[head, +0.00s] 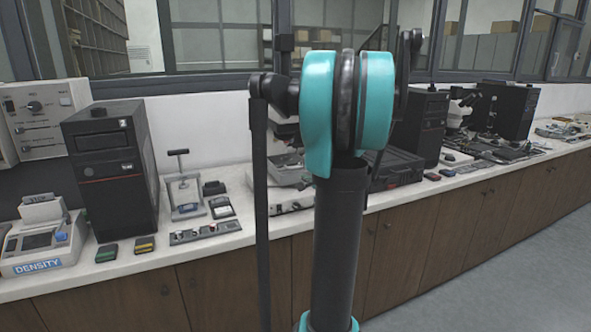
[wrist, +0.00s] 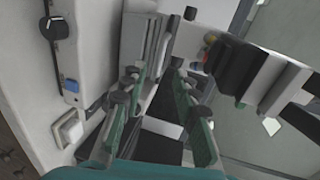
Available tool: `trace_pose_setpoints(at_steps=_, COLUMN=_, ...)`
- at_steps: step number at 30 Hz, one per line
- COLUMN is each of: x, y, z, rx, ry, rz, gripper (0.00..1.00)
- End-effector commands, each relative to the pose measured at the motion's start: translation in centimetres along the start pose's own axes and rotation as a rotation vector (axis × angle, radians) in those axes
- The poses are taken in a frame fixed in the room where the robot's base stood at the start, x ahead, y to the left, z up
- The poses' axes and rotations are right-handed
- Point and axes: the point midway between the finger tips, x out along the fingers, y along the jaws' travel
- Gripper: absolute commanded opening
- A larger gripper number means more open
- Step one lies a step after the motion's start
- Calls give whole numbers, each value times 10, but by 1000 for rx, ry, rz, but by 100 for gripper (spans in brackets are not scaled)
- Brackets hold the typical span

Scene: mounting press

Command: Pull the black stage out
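A pale machine body (wrist: 85,40) with a black knob and a blue switch stands close on the left. In the head view my arm hides my gripper and much of a pale device (head: 290,207) on the counter behind it.
A black tower (head: 112,165), a density meter (head: 45,245) and a small stand with a T-handle (head: 186,190) are on the counter left of my arm. A black case (head: 397,168) and microscope gear stand right. In the wrist view a black-and-white block (wrist: 245,70) is close on the right.

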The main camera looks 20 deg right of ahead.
Motion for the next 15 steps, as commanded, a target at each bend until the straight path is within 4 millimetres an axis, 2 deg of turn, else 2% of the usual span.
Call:
trace_pose_setpoints(at_steps=3, x=23, y=0, z=1, rx=-1, ry=-2, rz=0, gripper=30)
trace_pose_setpoints(at_steps=9, x=56, y=0, z=0, rx=-2, ry=-2, rz=0, gripper=30)
trace_pose_setpoints(at_steps=15, x=77, y=0, z=0, rx=0, ry=-1, rz=0, gripper=30)
